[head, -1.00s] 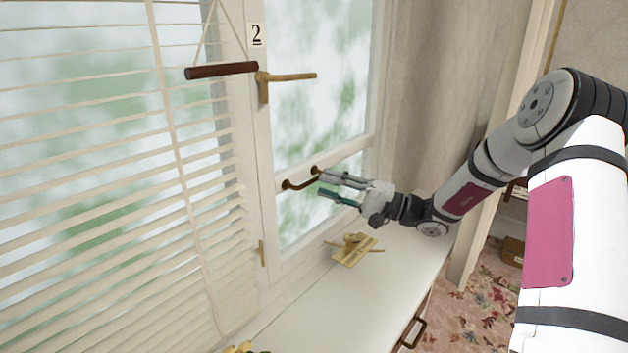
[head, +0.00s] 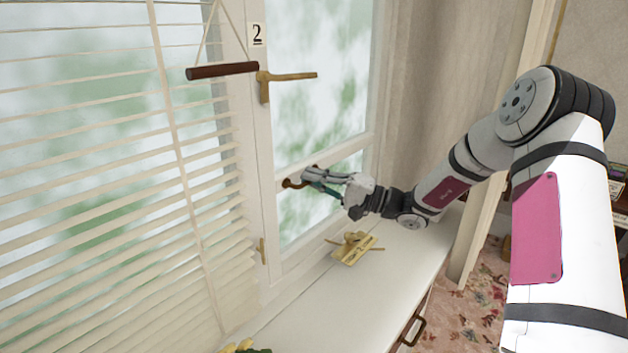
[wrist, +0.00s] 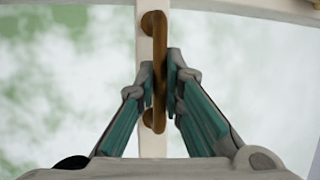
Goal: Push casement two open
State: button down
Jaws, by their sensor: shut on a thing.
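Casement two (head: 318,110) is the glazed white-framed window with the number 2 label (head: 257,34) on the frame at its upper left. A brass lever handle (head: 285,78) sits on its left stile, with the lever level. A brown pull handle (head: 292,183) is on its lower crossbar. My gripper (head: 309,178) is shut on the pull handle, and its fingers hide part of it. In the wrist view the pull handle (wrist: 159,62) stands upright between the fingertips of my gripper (wrist: 161,85).
Slatted blinds (head: 110,180) cover the window to the left, with a dark wooden bar (head: 222,70) hanging on cords. A curtain (head: 440,80) hangs at the right.

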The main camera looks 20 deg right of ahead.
jog(key=w+a+m+t+h+b, duration=0.1)
jog(key=w+a+m+t+h, duration=0.2)
jog(key=w+a, duration=0.3)
jog(key=shift+w+t, duration=0.5)
jog(key=shift+w, duration=0.6)
jog(key=c, duration=1.7)
grip_release()
jog(key=shift+a, duration=0.1)
jog(key=v, duration=1.2)
jog(key=shift+s, duration=0.15)
